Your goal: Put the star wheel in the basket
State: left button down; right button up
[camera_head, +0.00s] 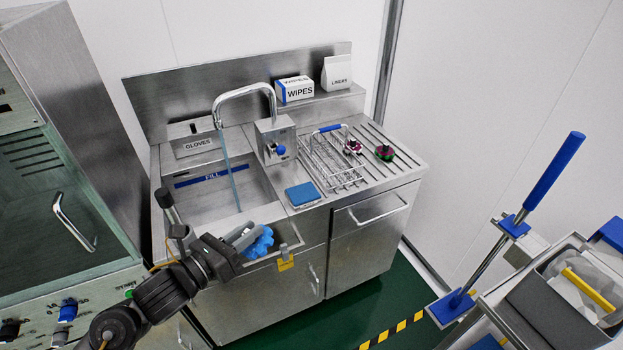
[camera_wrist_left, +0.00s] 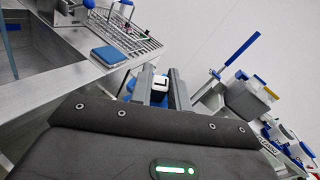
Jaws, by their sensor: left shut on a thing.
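My left gripper (camera_head: 250,238) is shut on a blue lobed piece, which looks like the star wheel (camera_head: 263,243), in front of the sink's front edge. In the left wrist view the gripper (camera_wrist_left: 160,90) shows from behind, and part of the blue piece (camera_wrist_left: 130,87) shows beside one finger. The wire basket (camera_head: 322,160) with a blue handle stands on the ribbed drainboard, behind and to the right of the gripper. It also shows at the top of the left wrist view (camera_wrist_left: 120,30). My right gripper is not in view.
A blue sponge-like block (camera_head: 302,195) lies on the counter between sink and basket. A tall faucet (camera_head: 245,92) arches over the sink (camera_head: 215,190). Small red and green parts (camera_head: 384,152) sit at the basket's right. A cart (camera_head: 560,290) stands at the lower right.

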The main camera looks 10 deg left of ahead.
aim_at(324, 157)
jog(key=u, duration=0.05)
jog(key=k, duration=0.4)
jog(key=z, duration=0.85)
jog(key=i, duration=1.05)
jog(key=u, duration=0.25)
